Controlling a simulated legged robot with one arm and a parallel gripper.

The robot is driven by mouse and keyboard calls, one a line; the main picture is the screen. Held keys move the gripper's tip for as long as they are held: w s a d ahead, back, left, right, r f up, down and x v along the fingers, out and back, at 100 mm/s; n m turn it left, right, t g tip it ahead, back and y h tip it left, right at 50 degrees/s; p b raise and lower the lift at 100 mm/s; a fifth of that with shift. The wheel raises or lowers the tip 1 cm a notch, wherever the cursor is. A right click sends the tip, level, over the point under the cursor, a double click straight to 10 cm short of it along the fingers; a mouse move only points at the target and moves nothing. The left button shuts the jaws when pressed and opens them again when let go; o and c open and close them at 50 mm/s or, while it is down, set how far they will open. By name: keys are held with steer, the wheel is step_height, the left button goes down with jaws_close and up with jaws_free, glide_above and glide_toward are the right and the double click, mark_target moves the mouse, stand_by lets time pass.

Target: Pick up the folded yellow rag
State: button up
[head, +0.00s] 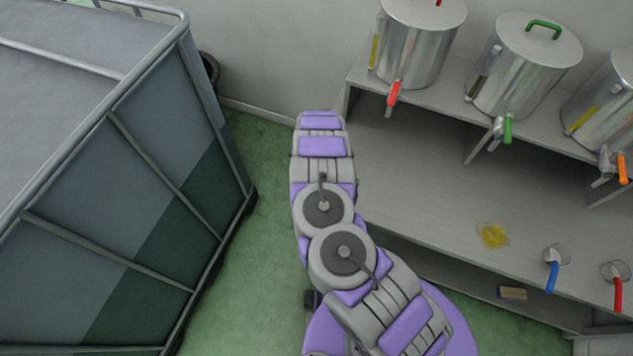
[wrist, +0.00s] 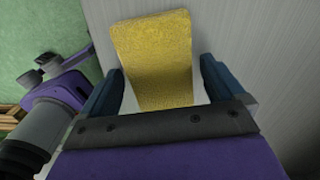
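The folded yellow rag (wrist: 152,38) shows in the wrist view as a thick, rough-textured yellow slab against a pale grey surface. It reaches from the top of the picture down between the fingers of my gripper (wrist: 162,68). The two dark blue fingers are apart, one on each side of the rag. Narrow pale gaps show beside its lower part, so I see no grip on it. In the head view my arm runs up the middle, and I cannot make out the fingers or the rag there for certain.
A grey shelf unit (head: 420,165) stands at right, with metal drums (head: 415,45) on top. A large framed tank (head: 95,190) fills the left. Green floor lies between.

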steer(key=shift+d, duration=0.1)
steer(key=c, duration=1)
steer(key=shift+o, duration=0.2)
steer(key=shift+r, duration=0.1)
steer(key=shift+r+p, duration=0.35)
steer(key=shift+r, duration=0.2)
steer(key=r+p, duration=0.1)
steer(key=r, duration=0.1)
steer(key=shift+s+r+p, duration=0.3)
steer(key=shift+r+p, duration=0.1)
steer(key=s+d+p, duration=0.4)
steer(key=s+p, duration=0.5)
steer(key=s, duration=0.5)
steer(key=shift+s+d+r, duration=0.15)
steer(key=shift+s+r, duration=0.25)
steer(key=shift+r, duration=0.05)
